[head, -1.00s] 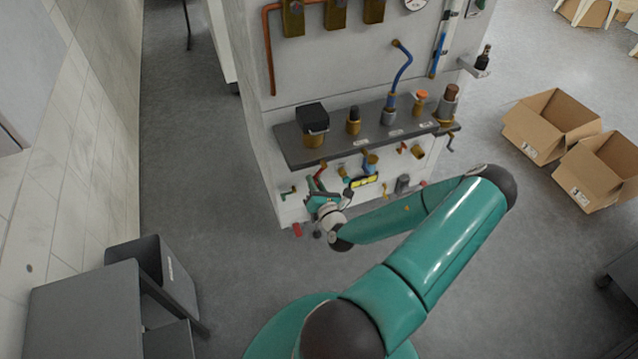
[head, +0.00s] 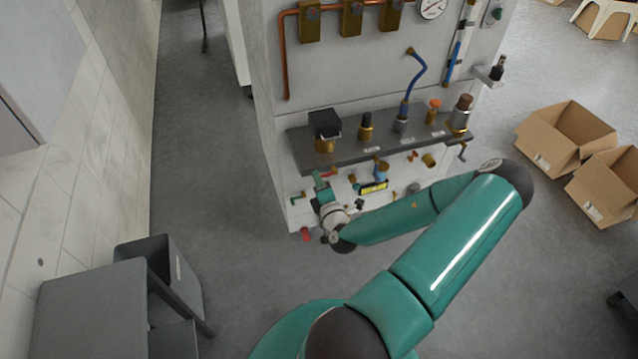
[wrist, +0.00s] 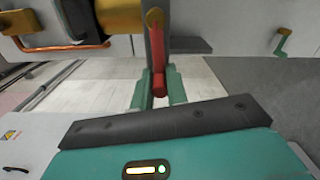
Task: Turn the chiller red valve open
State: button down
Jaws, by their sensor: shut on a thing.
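The red valve handle (wrist: 158,85) hangs down from a brass fitting (wrist: 153,20) in the wrist view. My gripper (wrist: 159,92) has its two teal fingers on either side of the handle's lower end and is shut on it. In the head view, my gripper (head: 319,184) is at the lower left of the machine's front, below the grey shelf. A small red part of the valve (head: 328,172) shows just behind it. The rest of the valve is hidden by my gripper there.
The grey shelf (head: 354,152) juts out just above my gripper and carries several fittings. Cardboard boxes (head: 565,138) stand on the floor at right.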

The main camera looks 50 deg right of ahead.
jog(key=shift+r+m, duration=0.2)
jog(key=shift+m, duration=0.2)
jog(key=c, duration=1.4)
grip_release()
jog(key=v, duration=1.4)
